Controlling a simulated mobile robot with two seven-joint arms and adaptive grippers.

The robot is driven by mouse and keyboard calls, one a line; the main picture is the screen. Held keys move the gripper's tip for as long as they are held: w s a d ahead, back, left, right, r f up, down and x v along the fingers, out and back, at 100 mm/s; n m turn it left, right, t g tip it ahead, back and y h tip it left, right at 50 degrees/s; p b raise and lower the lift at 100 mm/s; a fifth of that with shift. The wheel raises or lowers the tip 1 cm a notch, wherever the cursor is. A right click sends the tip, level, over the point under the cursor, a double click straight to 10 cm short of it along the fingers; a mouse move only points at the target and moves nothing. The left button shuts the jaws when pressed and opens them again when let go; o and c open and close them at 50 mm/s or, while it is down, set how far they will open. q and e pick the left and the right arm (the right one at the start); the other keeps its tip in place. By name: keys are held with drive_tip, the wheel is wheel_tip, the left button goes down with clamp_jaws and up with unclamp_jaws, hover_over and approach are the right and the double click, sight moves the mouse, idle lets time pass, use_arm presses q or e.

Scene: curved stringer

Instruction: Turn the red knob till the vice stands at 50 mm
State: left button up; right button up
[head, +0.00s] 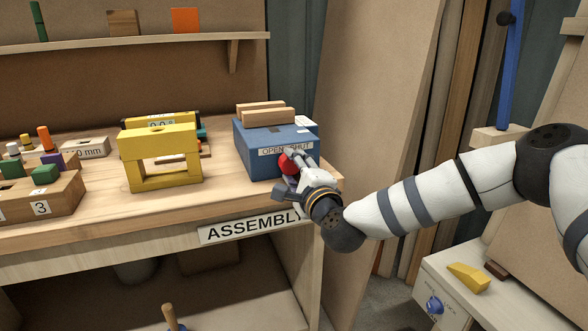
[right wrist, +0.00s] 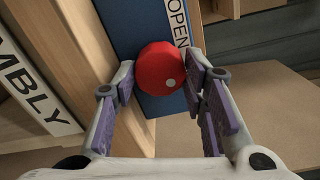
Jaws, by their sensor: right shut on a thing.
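The vice is a blue box (head: 255,143) at the right end of the bench, with two wooden jaws (head: 265,114) lying close together on top. Its front carries an OPEN/SHUT label (head: 272,150). The red knob (head: 289,162) is on the front face below the label. It shows as a round red disc with a pale dot at its lower right in the right wrist view (right wrist: 158,66). My right gripper (head: 290,166) is shut on the knob, with a finger on either side. The fingers and hand partly hide the knob in the head view. My left gripper is out of sight.
A yellow frame (head: 161,183) stands left of the vice, with a yellow device with a small display (head: 160,124) behind it. A wooden block tray (head: 68,200) sits further left. An ASSEMBLY sign (head: 250,226) hangs on the bench edge. A white box with a blue knob (head: 434,305) is lower right.

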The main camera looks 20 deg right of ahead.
drive_tip(key=o, duration=1.2)
drive_tip(key=shift+a, duration=0.15)
drive_tip(key=shift+c, duration=0.2)
drive_tip(key=shift+s+f, duration=0.1)
drive_tip(key=shift+s, duration=0.2)
drive_tip(key=s, duration=0.7)
drive_tip(key=shift+s+d+r, duration=0.2)
drive_tip(key=shift+s, duration=0.05)
